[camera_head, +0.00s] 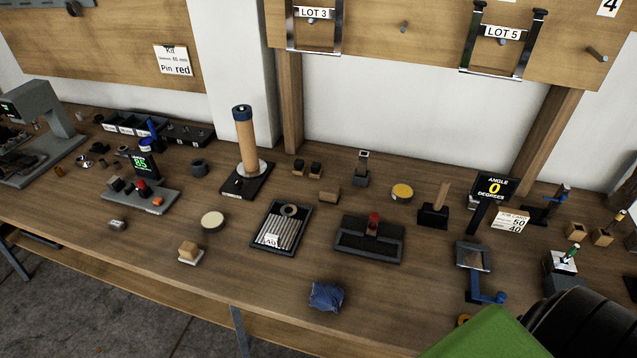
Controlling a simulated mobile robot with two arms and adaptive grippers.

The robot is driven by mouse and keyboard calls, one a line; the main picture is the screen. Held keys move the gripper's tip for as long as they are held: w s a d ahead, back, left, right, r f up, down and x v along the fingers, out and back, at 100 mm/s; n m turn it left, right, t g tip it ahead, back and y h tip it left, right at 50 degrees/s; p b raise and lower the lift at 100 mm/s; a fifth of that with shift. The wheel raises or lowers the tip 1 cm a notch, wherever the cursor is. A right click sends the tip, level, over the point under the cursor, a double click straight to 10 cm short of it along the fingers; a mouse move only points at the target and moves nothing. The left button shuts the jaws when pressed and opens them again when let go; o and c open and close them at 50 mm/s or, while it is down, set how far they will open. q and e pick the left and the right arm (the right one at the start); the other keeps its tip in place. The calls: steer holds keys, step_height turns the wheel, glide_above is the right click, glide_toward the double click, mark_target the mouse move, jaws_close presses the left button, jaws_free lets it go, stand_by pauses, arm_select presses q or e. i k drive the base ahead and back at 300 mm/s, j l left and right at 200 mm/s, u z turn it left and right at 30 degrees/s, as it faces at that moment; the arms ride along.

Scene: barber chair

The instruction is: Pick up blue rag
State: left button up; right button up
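The blue rag (326,296) lies crumpled on the wooden workbench (250,285), close to its front edge and a little right of the middle of the head view. Nothing touches it. A green and black part, which seems to be my own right arm, comes in at the bottom right corner. No fingertips show there, so I cannot see my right gripper. My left gripper is not in view either.
A black tray of metal rods (281,229) and a dark block with a red knob (370,238) stand behind the rag. A blue-handled crank device (476,272) stands to its right. A small wooden block (189,251) sits to the left. Bench around the rag is clear.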

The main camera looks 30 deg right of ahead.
mark_target(324, 297)
steer(key=z, duration=0.95)
steer(key=j+z, duration=0.6)
steer(key=j, duration=0.1)
